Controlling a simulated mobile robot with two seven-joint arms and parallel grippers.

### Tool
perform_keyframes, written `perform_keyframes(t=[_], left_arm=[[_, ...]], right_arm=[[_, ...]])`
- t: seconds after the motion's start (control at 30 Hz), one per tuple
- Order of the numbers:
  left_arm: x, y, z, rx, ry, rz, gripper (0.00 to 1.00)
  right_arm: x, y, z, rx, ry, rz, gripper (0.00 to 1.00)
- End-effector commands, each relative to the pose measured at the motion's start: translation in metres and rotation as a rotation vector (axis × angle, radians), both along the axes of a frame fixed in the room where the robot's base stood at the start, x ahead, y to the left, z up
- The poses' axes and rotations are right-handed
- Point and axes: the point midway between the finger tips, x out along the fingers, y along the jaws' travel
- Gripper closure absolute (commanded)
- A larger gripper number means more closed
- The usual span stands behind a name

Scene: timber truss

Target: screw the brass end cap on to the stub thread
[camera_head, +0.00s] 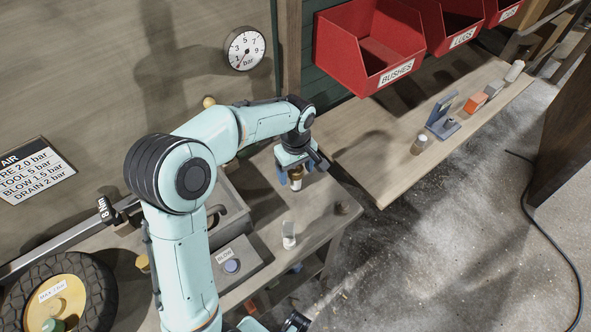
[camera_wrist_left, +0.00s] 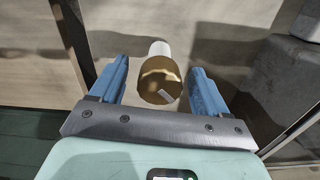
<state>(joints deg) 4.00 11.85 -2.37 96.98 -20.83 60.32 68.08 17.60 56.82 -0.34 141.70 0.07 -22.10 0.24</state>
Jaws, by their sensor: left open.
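My left gripper (camera_head: 294,180) reaches down over the front part of the workbench, with its blue fingers open. The brass end cap (camera_wrist_left: 160,78) is between the fingers in the left wrist view, with a visible gap on both sides. A white cylinder (camera_wrist_left: 159,48) shows just beyond the cap, in line with it. I cannot tell whether the two are joined, and no thread is visible. In the head view the brass piece (camera_head: 296,184) shows small between the fingers.
A small white item (camera_head: 289,235) stands on the bench near its front edge. A labelled grey box (camera_head: 238,262) and a wheel (camera_head: 95,290) are to the left. Red bins (camera_head: 350,55) hang above a side shelf with several small items, including a blue stand (camera_head: 442,118).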

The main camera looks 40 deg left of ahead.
Motion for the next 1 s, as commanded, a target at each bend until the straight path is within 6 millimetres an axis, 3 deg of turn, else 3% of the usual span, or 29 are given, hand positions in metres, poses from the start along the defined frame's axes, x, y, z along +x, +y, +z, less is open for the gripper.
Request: perform_keyframes(t=[0.17,0.53,1.0], left_arm=[[0.0002,-0.0001,0.0003,0.000,-0.001,0.153,0.24],[0.0001,0.0002,0.0002,0.000,0.000,0.206,0.24],[0.0002,-0.0005,0.0008,0.000,-0.001,0.931,0.24]], right_arm=[[-0.0001,0.0001,-0.0002,0.000,0.000,0.000,0.57],[0.0000,0.0000,-0.0001,0.000,0.000,0.000,0.57],[0.0018,0.0000,0.0051,0.000,-0.002,0.000,0.57]])
